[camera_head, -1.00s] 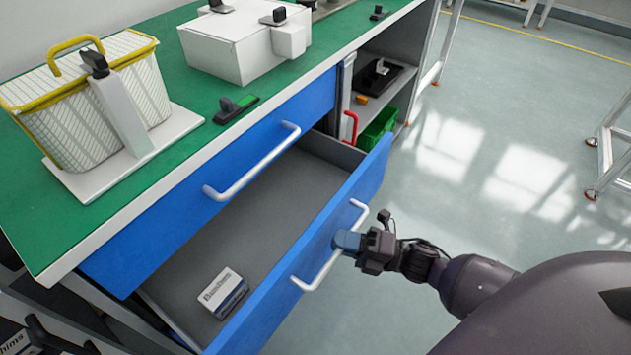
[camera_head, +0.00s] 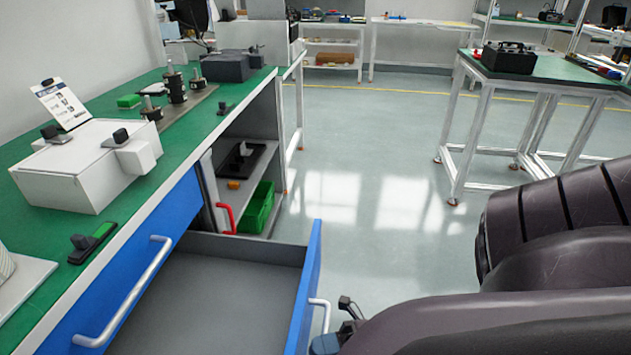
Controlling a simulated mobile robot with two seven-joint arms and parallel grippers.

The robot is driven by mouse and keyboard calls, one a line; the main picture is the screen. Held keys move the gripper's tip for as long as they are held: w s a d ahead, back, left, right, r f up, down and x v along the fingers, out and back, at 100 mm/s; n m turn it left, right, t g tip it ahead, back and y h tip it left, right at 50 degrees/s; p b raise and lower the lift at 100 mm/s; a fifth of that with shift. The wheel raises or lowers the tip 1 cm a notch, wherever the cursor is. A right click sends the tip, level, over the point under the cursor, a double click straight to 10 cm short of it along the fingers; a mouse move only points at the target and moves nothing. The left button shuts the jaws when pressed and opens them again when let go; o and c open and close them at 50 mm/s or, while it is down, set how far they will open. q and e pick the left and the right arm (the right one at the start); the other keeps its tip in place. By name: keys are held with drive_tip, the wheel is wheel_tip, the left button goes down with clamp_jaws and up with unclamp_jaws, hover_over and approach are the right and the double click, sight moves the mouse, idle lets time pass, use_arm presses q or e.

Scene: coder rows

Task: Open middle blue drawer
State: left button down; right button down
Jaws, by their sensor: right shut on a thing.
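The blue drawer (camera_head: 307,285) below the closed top drawer stands pulled well out, its grey inside (camera_head: 205,305) open to view. Its white bar handle (camera_head: 323,312) is on the outer face, partly cut off by the bottom edge. My right gripper (camera_head: 326,344) is at the lower edge of the view, shut on this handle; the grip itself is mostly hidden. The top blue drawer (camera_head: 180,216) with its white handle (camera_head: 130,300) is closed under the bench top. My left gripper is not in view.
The green bench top (camera_head: 35,146) holds a white box (camera_head: 75,175) and a dark device (camera_head: 226,68). A shelf beyond the drawer holds a green bin (camera_head: 258,207). Another table (camera_head: 540,75) stands at right. The floor between (camera_head: 370,150) is clear.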

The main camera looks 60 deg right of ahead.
drive_tip(key=c, duration=1.1)
unclamp_jaws()
drive_tip(key=shift+v, duration=5.4)
